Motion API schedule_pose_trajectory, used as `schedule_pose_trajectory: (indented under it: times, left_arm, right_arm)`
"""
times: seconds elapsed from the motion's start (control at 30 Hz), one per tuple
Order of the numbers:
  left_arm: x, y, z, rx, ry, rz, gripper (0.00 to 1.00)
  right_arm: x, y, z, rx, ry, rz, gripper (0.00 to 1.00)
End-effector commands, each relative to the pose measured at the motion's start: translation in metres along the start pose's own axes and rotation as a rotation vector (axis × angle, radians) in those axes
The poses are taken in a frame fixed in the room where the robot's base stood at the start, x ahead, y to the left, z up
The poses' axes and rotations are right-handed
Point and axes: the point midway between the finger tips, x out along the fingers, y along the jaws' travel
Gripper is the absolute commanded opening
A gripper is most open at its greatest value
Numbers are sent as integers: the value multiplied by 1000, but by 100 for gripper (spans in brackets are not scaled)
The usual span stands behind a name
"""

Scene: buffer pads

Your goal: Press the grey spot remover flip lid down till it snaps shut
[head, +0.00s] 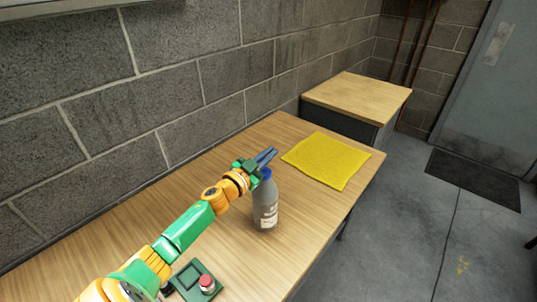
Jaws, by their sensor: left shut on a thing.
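The grey spot remover (265,207) is a bottle with a pale label and a blue top. It stands upright on the wooden table. My left gripper (267,157) is at the top of the bottle, shut on the grey spot remover at its blue top. The gripper covers much of the top, so the flip lid's angle cannot be made out. My right gripper is not in view.
A yellow cloth (327,160) lies flat behind and to the right of the bottle. A green box with a red button (207,283) is near the front, beside my left arm. A block wall (165,100) runs along the table's left side.

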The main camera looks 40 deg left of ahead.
Motion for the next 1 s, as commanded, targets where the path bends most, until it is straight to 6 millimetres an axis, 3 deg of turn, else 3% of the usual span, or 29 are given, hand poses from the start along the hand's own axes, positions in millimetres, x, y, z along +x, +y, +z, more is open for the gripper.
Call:
schedule_pose_trajectory:
  times: [0.03,0.1,0.17,0.53,0.8,1.0]
  left_arm:
    - [0,0,1,0,-1,0,0]
    - [0,0,1,-1,-1,0,22]
    - [0,0,0,-1,-1,0,37]
    - [-5,0,1,-1,-2,0,37]
    - [-48,1,3,0,-4,3,37]
    - [-68,0,2,-1,-2,1,37]
  right_arm:
    - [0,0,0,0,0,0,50]
    - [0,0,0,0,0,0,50]
    - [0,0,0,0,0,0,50]
    - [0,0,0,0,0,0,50]
    - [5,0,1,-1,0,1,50]
    - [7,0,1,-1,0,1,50]
